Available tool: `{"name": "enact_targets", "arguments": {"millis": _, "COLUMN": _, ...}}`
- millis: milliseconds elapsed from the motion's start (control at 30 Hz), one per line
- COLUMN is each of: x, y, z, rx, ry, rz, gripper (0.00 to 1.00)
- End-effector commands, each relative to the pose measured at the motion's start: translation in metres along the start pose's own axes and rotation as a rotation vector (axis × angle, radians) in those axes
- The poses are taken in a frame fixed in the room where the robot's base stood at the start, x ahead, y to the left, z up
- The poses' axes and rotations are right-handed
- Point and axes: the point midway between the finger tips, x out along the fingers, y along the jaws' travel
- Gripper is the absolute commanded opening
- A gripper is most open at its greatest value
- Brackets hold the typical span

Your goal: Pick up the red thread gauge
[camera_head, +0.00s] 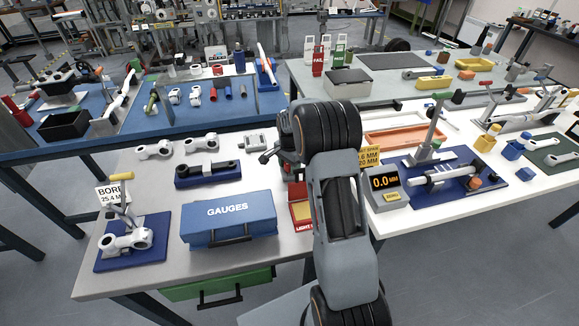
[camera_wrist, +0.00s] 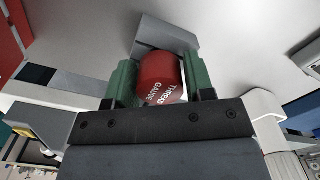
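The red thread gauge (camera_wrist: 162,78) is a red cylinder with white "THREAD GAUGE" lettering. In the wrist view it sits between the two green-padded fingers of my gripper (camera_wrist: 160,84), with no clear gap on either side. My gripper appears shut on it. A grey block (camera_wrist: 165,34) shows just beyond the gauge. In the head view my gripper (camera_head: 284,158) is low over the near grey table (camera_head: 165,275), right of the middle. My arm hides much of that spot, and I cannot make out the gauge clearly there.
A blue GAUGES case (camera_head: 230,218) stands left of my arm. A red tray (camera_head: 301,213) lies close beside the arm. A digital readout (camera_head: 385,184) and a blue fixture board (camera_head: 440,185) are to the right. A small grey device (camera_head: 255,142) sits left of my gripper.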

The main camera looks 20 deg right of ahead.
Motion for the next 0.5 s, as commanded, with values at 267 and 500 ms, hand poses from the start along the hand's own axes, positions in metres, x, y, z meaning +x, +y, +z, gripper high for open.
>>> {"name": "enact_targets", "arguments": {"millis": 267, "x": -0.0002, "y": 0.0, "z": 0.0, "rx": 0.0, "ry": 0.0, "rz": 0.0, "gripper": 0.22}}
{"name": "enact_targets", "arguments": {"millis": 500, "x": -0.0005, "y": -0.0001, "z": -0.0001, "rx": 0.0, "ry": 0.0, "rz": 0.0, "gripper": 0.17}}
